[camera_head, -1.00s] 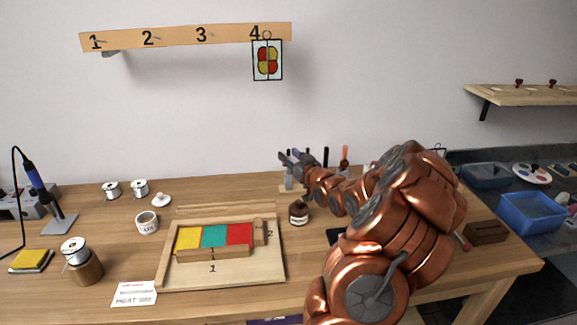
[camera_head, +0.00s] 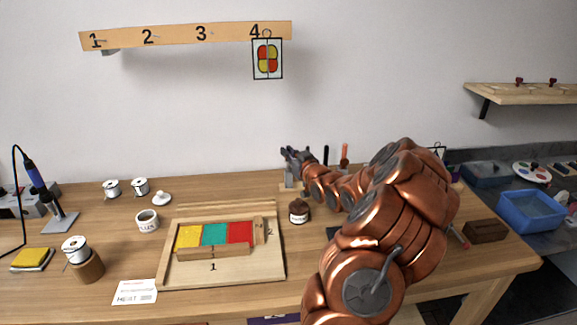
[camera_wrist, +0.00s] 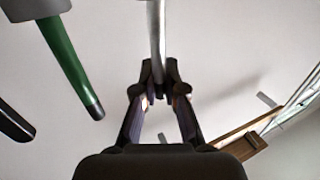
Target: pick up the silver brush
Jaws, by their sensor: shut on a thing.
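The silver brush shows in the wrist view as a pale metal handle (camera_wrist: 156,38) running up from between the fingertips. My gripper (camera_wrist: 159,90) is shut on this handle. In the head view my gripper (camera_head: 291,154) is at the back of the bench, over the left end of the tool holder (camera_head: 287,187). A small silver piece (camera_head: 289,177) shows just below it there. The lower end of the brush is hard to make out.
A green-handled tool (camera_wrist: 72,65) and a black-tipped tool (camera_wrist: 14,122) are left of the fingers in the wrist view. An orange-handled tool (camera_head: 344,152) stands right of my gripper. A brown bottle (camera_head: 299,212) and a wooden tray (camera_head: 250,278) with coloured glass are in front.

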